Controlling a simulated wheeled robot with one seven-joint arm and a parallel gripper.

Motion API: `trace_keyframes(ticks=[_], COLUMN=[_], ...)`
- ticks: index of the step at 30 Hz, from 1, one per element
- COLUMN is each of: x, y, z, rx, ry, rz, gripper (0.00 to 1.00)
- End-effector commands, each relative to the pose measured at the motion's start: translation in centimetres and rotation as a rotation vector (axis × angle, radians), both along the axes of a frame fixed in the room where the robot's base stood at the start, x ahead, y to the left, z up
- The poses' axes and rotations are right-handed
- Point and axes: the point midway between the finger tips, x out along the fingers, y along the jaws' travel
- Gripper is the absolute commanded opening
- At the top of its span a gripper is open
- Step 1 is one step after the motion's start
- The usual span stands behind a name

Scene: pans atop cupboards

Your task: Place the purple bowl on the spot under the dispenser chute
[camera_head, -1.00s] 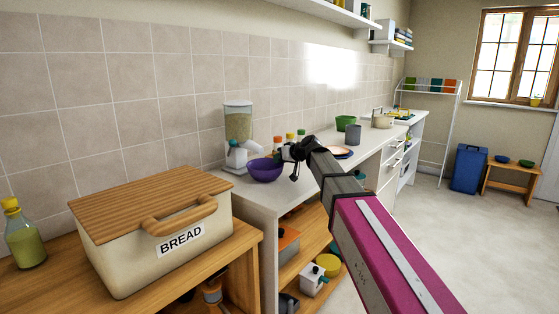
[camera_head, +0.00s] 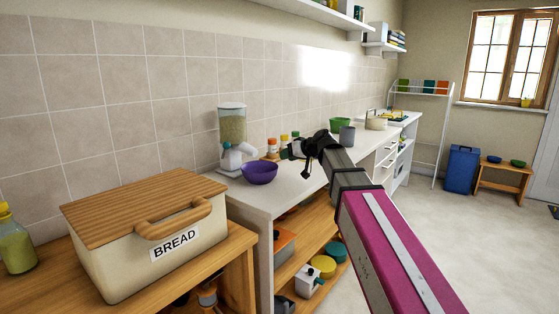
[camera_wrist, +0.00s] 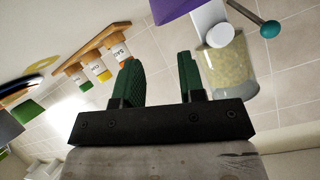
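The purple bowl (camera_head: 259,172) stands upright on the counter, close to the right of the dispenser's white base. The dispenser (camera_head: 232,128) has a clear container of grain, a white chute (camera_head: 246,149) and a teal knob. The chute's end is close to the bowl's left rim; I cannot tell whether the bowl is directly under it. My gripper (camera_head: 287,153) is just right of the bowl in the head view, apart from it. In the wrist view its green-padded fingers (camera_wrist: 160,75) are open and empty; part of the bowl (camera_wrist: 174,9) and the dispenser (camera_wrist: 226,65) show beyond them.
Several spice jars (camera_head: 283,145) stand behind the gripper by the wall. A bread box (camera_head: 150,230) is on the lower wooden table at left. A grey cup (camera_head: 347,135) and green bowl (camera_head: 340,124) stand farther along the counter.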

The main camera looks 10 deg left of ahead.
Motion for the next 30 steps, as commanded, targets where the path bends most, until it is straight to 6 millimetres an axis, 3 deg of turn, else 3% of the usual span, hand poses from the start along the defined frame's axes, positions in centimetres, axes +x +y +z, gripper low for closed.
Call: trace_keyframes(ticks=[3,9,30], x=[-1.0,-1.6,-1.6], y=[-1.5,-2.6,-2.7], z=[0.9,1.5,1.6], rx=[0.000,0.000,0.000], ry=[-0.002,0.000,0.000], rz=[-0.002,0.000,0.000], gripper=[0.37,0.37,0.37])
